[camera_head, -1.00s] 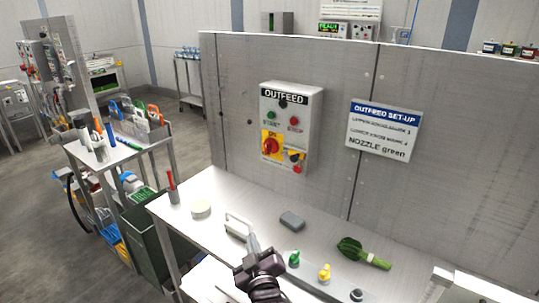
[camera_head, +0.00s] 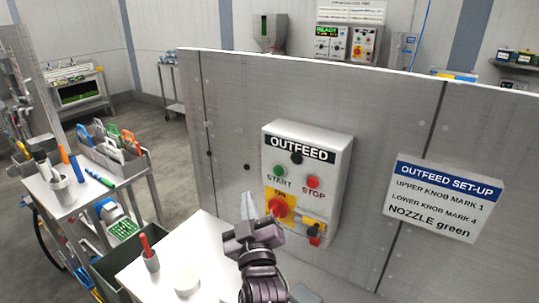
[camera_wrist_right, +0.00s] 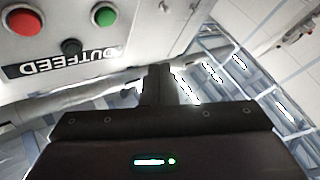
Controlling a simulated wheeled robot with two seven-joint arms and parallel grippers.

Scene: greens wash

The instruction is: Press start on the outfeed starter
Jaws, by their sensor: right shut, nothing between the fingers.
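The outfeed starter (camera_head: 326,189) is a pale box on the steel panel. Its green START button (camera_head: 279,171) is at the left, beside the red STOP button (camera_head: 312,182). A red rotary switch (camera_head: 279,207) on a yellow plate sits below. My right gripper (camera_head: 248,206) is shut and empty, in front of the panel by the box's lower left, below the green button in the picture. In the right wrist view the green button (camera_wrist_right: 104,16) and red button (camera_wrist_right: 23,20) appear upside down, above and left of the shut fingers (camera_wrist_right: 159,85). My left gripper is out of view.
A set-up sign (camera_head: 445,198) hangs on the panel to the right. The steel worktop (camera_head: 205,238) below holds a red-handled tool in a cup (camera_head: 150,254) and a round pale item (camera_head: 187,281). A tool cart (camera_head: 100,185) stands left.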

